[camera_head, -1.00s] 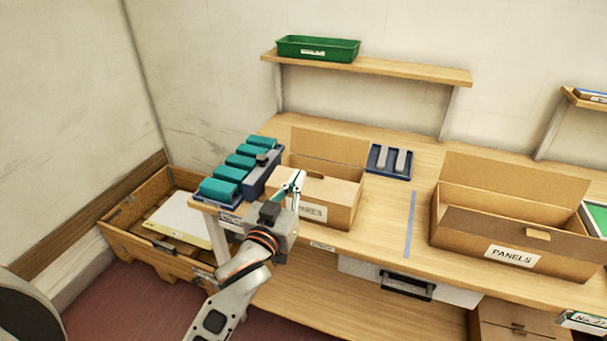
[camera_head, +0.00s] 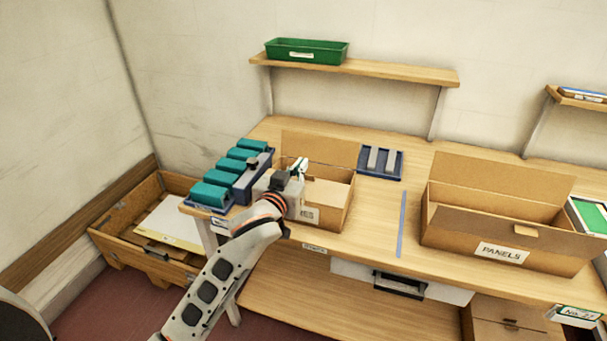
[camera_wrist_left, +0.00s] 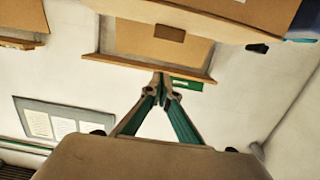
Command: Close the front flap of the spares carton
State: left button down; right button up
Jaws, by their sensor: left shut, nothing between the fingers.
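The spares carton (camera_head: 335,212) stands on the bench with its back flap (camera_head: 318,148) upright. Its front flap (camera_head: 325,193) looks folded inward over the front of the opening; my arm hides its left part and most of the label. My left gripper (camera_head: 300,164) is shut and empty, above the left part of the carton. Whether it touches the flap I cannot tell. In the left wrist view, which is upside down, the shut fingertips (camera_wrist_left: 161,78) point towards the wall, and the front flap (camera_wrist_left: 235,12) with a small tab shows at the top. My right gripper is out of view.
A blue rack with teal blocks (camera_head: 228,172) stands close left of the carton. A blue tray with grey bars (camera_head: 380,162) lies behind right. The open panels carton (camera_head: 450,232) stands farther right, past a blue strip (camera_head: 402,225). A shelf (camera_head: 400,73) with a green tray (camera_head: 305,51) hangs above.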

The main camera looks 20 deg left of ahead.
aim_at(308, 192)
pick_arm(q)
jog(key=shift+w, duration=1)
notch_tip(308, 192, down, 3)
jog(key=shift+w+r, duration=0.1)
jog(key=shift+w, duration=0.05)
jog(key=shift+f, duration=0.75)
